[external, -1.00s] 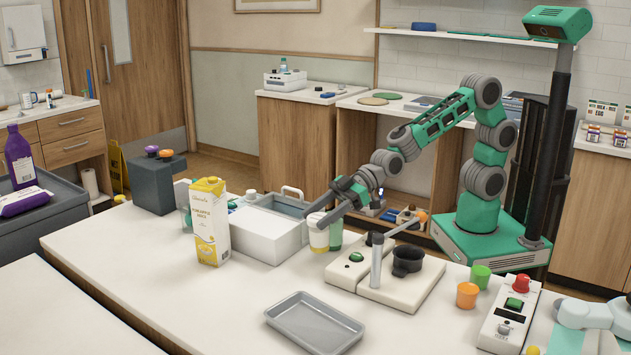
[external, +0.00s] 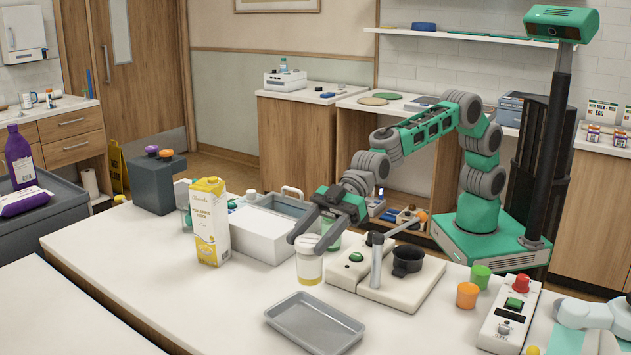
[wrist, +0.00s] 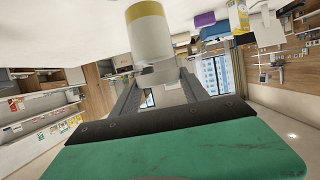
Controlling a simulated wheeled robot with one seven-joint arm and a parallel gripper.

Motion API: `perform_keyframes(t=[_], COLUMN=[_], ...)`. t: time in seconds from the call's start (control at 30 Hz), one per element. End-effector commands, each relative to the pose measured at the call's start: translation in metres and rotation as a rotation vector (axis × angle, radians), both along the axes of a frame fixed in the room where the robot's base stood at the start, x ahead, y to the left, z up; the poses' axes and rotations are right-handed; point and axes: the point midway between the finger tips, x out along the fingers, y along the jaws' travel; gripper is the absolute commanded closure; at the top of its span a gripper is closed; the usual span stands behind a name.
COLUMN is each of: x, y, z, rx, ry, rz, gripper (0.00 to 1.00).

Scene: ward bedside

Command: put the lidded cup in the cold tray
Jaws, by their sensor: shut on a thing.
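The lidded cup (external: 310,265) is white with a yellow band near its base and a pale lid. My gripper (external: 307,243) is shut on it near the lid and holds it roughly upright. The cup stands out between the white box and a shallow grey tray (external: 275,319), which looks like the cold tray. The tray is empty and lies in front of the cup, apart from it. In the wrist view the cup (wrist: 149,35) appears upside down between the fingers (wrist: 160,82); the lid is partly hidden.
A yellow juice carton (external: 209,222) and a white box (external: 262,232) stand left of the cup. A white device with a black cup holder (external: 407,262) is close on the right. A green-tinted cup (external: 331,228) is behind my gripper. The counter left of the tray is clear.

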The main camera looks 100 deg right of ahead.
Motion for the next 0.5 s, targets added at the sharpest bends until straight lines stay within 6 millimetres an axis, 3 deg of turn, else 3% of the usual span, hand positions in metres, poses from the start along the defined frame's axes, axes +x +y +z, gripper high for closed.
perform_keyframes(t=[0.5], x=[0.000], y=[0.000], z=[-0.091], rx=[0.001], ry=[0.001], rz=[0.001], gripper=[0.99])
